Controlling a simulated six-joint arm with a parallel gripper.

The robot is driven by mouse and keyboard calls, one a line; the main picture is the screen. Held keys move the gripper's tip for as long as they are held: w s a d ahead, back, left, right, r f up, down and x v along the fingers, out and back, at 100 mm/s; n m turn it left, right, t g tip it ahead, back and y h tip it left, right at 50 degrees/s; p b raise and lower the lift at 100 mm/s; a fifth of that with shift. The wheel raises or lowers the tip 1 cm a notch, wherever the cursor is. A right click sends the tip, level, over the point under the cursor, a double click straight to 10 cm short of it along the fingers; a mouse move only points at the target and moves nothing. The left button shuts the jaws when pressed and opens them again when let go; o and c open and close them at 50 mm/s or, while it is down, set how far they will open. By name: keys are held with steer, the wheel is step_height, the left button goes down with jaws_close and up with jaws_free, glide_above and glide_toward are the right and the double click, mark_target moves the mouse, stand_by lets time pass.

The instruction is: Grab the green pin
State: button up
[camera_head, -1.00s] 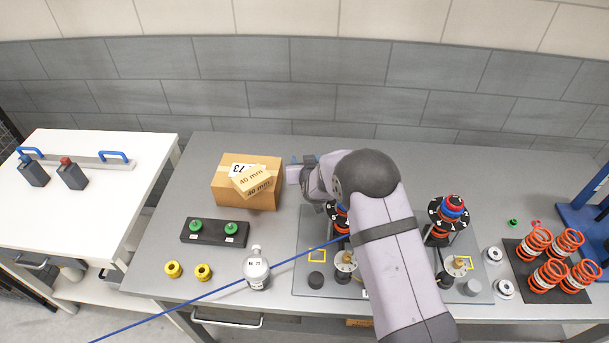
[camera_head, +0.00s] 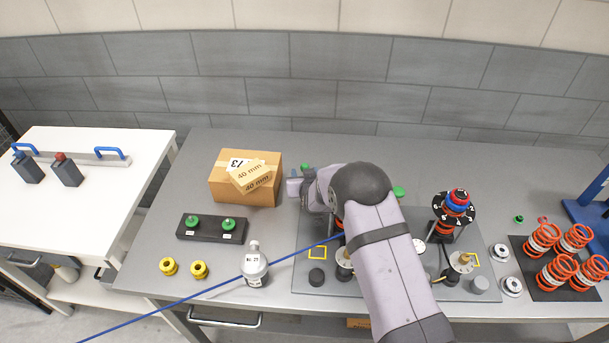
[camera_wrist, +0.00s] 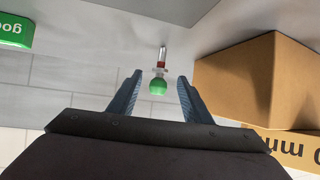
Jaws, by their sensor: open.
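The green pin (camera_wrist: 158,87) shows in the wrist view, with a round green head, a red band and a thin metal shaft pointing up the picture. My gripper (camera_wrist: 161,77) is open, with one blue-grey finger on each side of the green head and a visible gap on both sides. I cannot tell how far the fingertips are above or beyond the head. In the head view a small green spot (camera_head: 305,167) shows just behind my wrist, seemingly this pin. My fingers are mostly hidden there.
A cardboard box (camera_head: 230,190) stands left of my wrist; it also shows close to one finger in the wrist view (camera_wrist: 250,85). A green labelled object (camera_wrist: 15,32) lies on the other side. A black block with green knobs (camera_head: 212,236), a bottle (camera_head: 255,268) and coil springs (camera_head: 545,237) stand farther off.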

steer(key=shift+b+x, duration=0.4)
steer(key=shift+x, duration=0.8)
steer(key=shift+w+r, duration=0.15)
steer(key=shift+w, duration=0.1)
steer(key=c, duration=1.1)
steer(key=shift+c, duration=0.2)
steer(key=shift+r, duration=0.15)
step_height(320, 180, up, 10)
steer(key=b, duration=0.2)
steer(key=shift+b, duration=0.3)
